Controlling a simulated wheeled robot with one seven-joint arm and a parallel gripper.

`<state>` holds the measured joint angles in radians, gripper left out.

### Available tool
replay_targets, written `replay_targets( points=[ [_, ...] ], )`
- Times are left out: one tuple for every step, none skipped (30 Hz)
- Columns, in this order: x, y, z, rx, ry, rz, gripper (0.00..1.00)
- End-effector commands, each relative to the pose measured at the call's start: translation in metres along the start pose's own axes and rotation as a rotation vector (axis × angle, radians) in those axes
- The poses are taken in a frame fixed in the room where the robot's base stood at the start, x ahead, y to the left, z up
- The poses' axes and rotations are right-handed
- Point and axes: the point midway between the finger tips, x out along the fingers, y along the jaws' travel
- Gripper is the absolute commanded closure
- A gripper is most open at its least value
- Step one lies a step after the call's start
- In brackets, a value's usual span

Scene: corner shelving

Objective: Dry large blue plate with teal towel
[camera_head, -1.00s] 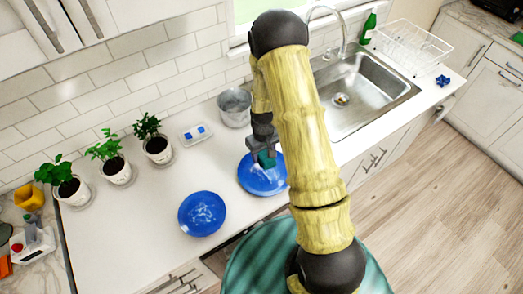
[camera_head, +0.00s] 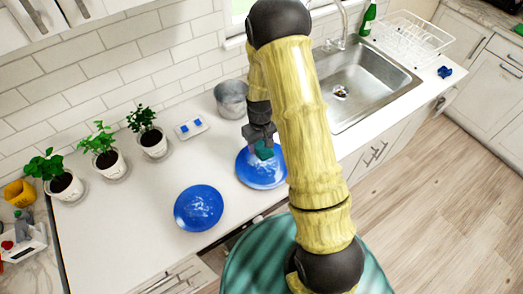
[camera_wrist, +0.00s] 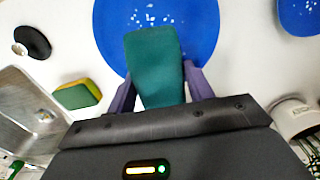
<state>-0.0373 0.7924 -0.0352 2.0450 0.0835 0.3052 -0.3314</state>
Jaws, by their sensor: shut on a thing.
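Two blue plates with pale specks lie on the white counter. One plate (camera_head: 258,176) is under my gripper and fills the top middle of the wrist view (camera_wrist: 155,52). The other plate (camera_head: 199,208) lies to its left, nearer the counter's front edge, and is partly seen at the wrist view's top right (camera_wrist: 302,15). Their sizes look close in the head view.
A metal pot (camera_head: 230,98) and a small white dish with blue pieces (camera_head: 190,128) stand behind the plates. Potted plants (camera_head: 105,155) line the back left. The sink (camera_head: 365,85) is at the right. The wrist view shows a yellow-green sponge (camera_wrist: 78,95) and a dark round object (camera_wrist: 32,42).

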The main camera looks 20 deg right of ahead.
Motion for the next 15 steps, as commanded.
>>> replay_targets(
  points=[
    [0.0082, -0.0005, -0.0007, -0.001, 0.004, 0.001, 0.66],
    [0.0076, -0.0007, -0.0005, 0.000, 0.003, 0.001, 0.66],
    [0.0072, -0.0008, -0.0001, 0.001, 0.003, 0.001, 0.66],
    [0.0066, -0.0008, 0.0002, 0.002, 0.003, 0.001, 0.66],
    [0.0057, -0.0008, 0.0006, 0.002, 0.002, 0.001, 0.66],
    [0.0048, -0.0008, 0.0012, 0.003, 0.001, 0.000, 0.66],
    [0.0040, -0.0008, 0.0014, 0.004, 0.000, 0.000, 0.66],
    [0.0032, -0.0007, 0.0016, 0.004, 0.000, 0.000, 0.66],
    [0.0020, -0.0006, 0.0018, 0.005, 0.000, 0.000, 0.66],
    [0.0013, -0.0006, 0.0019, 0.005, 0.000, 0.000, 0.66],
    [0.0007, -0.0005, 0.0020, 0.005, -0.001, 0.000, 0.66],
    [0.0001, -0.0005, 0.0021, 0.005, -0.001, 0.000, 0.66],
    [0.0000, -0.0005, 0.0021, 0.005, -0.001, 0.000, 0.66],
    [-0.0001, -0.0005, 0.0021, 0.005, -0.001, 0.000, 0.66],
    [-0.0001, -0.0005, 0.0021, 0.005, -0.001, 0.000, 0.66]
  ],
)
